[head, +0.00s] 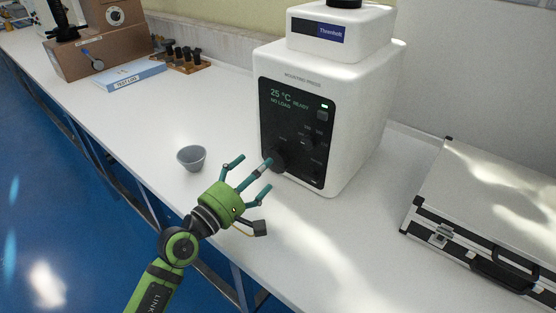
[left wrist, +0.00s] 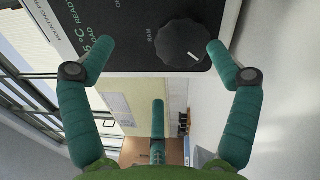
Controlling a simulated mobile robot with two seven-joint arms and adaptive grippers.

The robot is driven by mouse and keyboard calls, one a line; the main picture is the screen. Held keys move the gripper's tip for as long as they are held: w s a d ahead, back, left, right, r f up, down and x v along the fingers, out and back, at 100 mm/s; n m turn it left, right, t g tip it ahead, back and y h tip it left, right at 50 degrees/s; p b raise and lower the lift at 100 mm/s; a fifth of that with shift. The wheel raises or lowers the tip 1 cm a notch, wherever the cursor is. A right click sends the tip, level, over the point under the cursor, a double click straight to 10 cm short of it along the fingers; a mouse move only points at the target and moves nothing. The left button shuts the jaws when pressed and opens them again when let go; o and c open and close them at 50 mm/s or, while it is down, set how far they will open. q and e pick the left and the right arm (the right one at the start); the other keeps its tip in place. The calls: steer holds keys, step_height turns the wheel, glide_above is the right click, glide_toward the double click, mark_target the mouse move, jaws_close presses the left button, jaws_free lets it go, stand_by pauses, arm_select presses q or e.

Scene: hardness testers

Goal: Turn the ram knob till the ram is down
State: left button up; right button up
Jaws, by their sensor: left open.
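The white mounting press (head: 340,120) stands on the bench with a black front panel (head: 293,110). Its screen reads 25 °C, READY and NO LOAD. The ram knob (head: 277,160) is round and black, low on the panel's left side. In the left wrist view the knob (left wrist: 183,45) has the label RAM beside it and a white pointer line. My left gripper (head: 255,175) is open in front of the panel, its fingers pointing at the knob. In the left wrist view one finger is close beside the knob and another is farther to the left. I cannot tell whether any finger touches it.
A small grey cup (head: 191,157) stands on the bench left of my gripper. A silver case (head: 490,215) lies at the right. A blue-and-white test log (head: 130,75) and a wooden rack (head: 182,60) are farther back. The bench front-left is clear.

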mark_target(275, 163)
arm_select(q)
steer(key=f+m, duration=0.1)
steer(key=w+m+g, duration=0.1)
steer(key=shift+d+f+m, duration=0.2)
steer(key=shift+f+m, duration=0.1)
steer(key=shift+f, duration=0.1)
steer(key=x, duration=0.6)
steer(key=shift+w+d+f, duration=0.15)
steer(key=shift+w+d, duration=0.05)
steer(key=shift+w, duration=0.15)
steer(key=c, duration=1.1)
